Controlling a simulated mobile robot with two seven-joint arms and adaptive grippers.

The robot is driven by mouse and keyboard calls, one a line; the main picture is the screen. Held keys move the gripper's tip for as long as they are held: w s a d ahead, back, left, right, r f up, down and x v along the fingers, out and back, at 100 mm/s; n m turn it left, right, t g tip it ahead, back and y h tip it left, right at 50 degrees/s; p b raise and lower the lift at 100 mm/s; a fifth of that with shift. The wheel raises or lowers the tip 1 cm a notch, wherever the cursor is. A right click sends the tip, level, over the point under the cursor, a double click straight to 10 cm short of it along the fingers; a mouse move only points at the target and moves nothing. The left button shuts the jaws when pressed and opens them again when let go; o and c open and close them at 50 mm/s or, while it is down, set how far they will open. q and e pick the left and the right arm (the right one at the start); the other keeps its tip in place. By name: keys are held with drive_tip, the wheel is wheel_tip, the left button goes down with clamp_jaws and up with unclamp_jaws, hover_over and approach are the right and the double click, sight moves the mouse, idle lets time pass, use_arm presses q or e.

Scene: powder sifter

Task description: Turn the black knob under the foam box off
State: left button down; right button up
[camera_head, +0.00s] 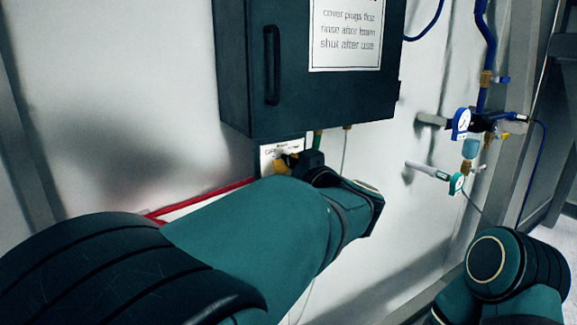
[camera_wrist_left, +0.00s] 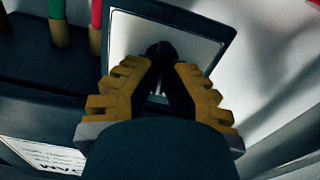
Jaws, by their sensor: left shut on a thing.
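The foam box is a dark wall cabinet (camera_head: 235,75) with a black vertical handle and a white printed sign. A small pale plate (camera_head: 268,155) with lettering shows just under it. My left gripper (camera_head: 288,162) is under the cabinet at this plate, partly hidden by its wrist. In the left wrist view, the yellow-padded fingers of my left gripper (camera_wrist_left: 160,68) close on the black knob (camera_wrist_left: 160,48), which stands in front of a dark-framed light plate (camera_wrist_left: 196,42). Most of the knob is hidden between the fingers. My right gripper is out of view.
Blue pipes with a blue-rimmed gauge (camera_head: 461,123) and a teal gauge (camera_head: 456,184) are on the wall at the right. A red hose (camera_head: 205,196) runs along the wall behind my left arm. Green and red pipes (camera_wrist_left: 58,22) stand beside the plate.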

use_arm(q)
drive_tip(key=shift+s+a+f+n+b, duration=0.15)
drive_tip(key=shift+n+b, duration=0.6)
drive_tip(key=shift+n, duration=1.05)
drive_tip(key=shift+w+a+r+n+b, duration=0.1)
drive_tip(key=shift+n+b, duration=0.65)
drive_tip(key=shift+n, duration=1.05)
drive_tip(key=c, duration=1)
unclamp_jaws()
drive_tip(key=shift+s, duration=0.1)
drive_tip(key=v, duration=1.2)
drive_tip(key=shift+f, duration=0.1)
